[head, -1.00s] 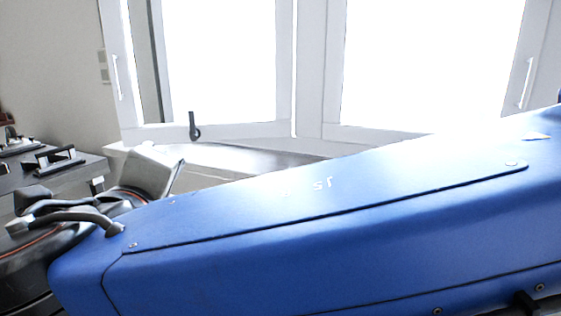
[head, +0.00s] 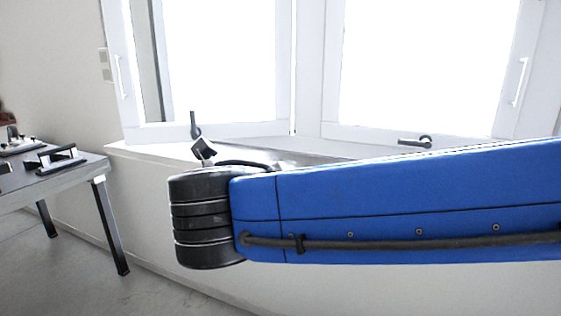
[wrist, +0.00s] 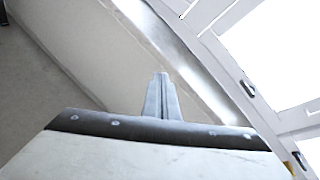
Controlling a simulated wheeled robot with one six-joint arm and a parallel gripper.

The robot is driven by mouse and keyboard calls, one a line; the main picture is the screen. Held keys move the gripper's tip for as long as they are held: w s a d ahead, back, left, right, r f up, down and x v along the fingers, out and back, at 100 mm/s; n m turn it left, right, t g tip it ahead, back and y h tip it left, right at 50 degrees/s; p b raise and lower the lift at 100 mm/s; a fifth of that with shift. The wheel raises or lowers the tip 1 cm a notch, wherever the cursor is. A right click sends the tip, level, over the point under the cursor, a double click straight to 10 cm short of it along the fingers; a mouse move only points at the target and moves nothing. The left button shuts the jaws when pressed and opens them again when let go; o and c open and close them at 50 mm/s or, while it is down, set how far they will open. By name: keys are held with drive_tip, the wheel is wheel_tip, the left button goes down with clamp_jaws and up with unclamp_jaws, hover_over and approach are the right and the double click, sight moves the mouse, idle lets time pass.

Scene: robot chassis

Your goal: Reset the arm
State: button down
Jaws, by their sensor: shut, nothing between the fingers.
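My blue arm link (head: 400,205) stretches across the right half of the head view, ending at a black joint (head: 205,220) near the middle. My gripper shows in the wrist view (wrist: 162,95), its two grey fingers together with nothing between them. It points towards the wall below the window sill, touching nothing that I can see.
Windows (head: 230,65) with a white sill (head: 150,152) stand behind my arm. A grey table (head: 60,180) with black items on it is at the left. Open floor (head: 60,270) shows at the lower left. The wrist view also shows the sill (wrist: 180,50).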

drive_tip(key=s+d+f+m+g+h, duration=0.1)
drive_tip(key=d+f+m+g, duration=0.1)
drive_tip(key=d+f+m, duration=0.35)
drive_tip(key=d+f+m+g, duration=0.3)
drive_tip(key=d+m, duration=0.3)
drive_tip(key=d, duration=0.4)
drive_tip(key=s+d+f+m+g+h, duration=0.1)
drive_tip(key=d+f+m+g, duration=0.1)
drive_tip(key=d+f+m, duration=0.35)
drive_tip(key=s+d+f+m+g+y, duration=0.1)
drive_tip(key=s+d+f+m, duration=0.3)
drive_tip(key=m, duration=0.7)
drive_tip(key=s+d+f+m+g+y, duration=0.1)
drive_tip(key=s+d+f+m+y, duration=0.2)
drive_tip(key=m, duration=0.9)
drive_tip(key=s+d+f, duration=0.2)
drive_tip(key=s+d, duration=0.1)
drive_tip(key=s, duration=0.1)
drive_tip(key=shift+s+d+f+m, duration=0.15)
drive_tip(key=shift+d+f+m, duration=0.1)
drive_tip(key=shift+m, duration=0.05)
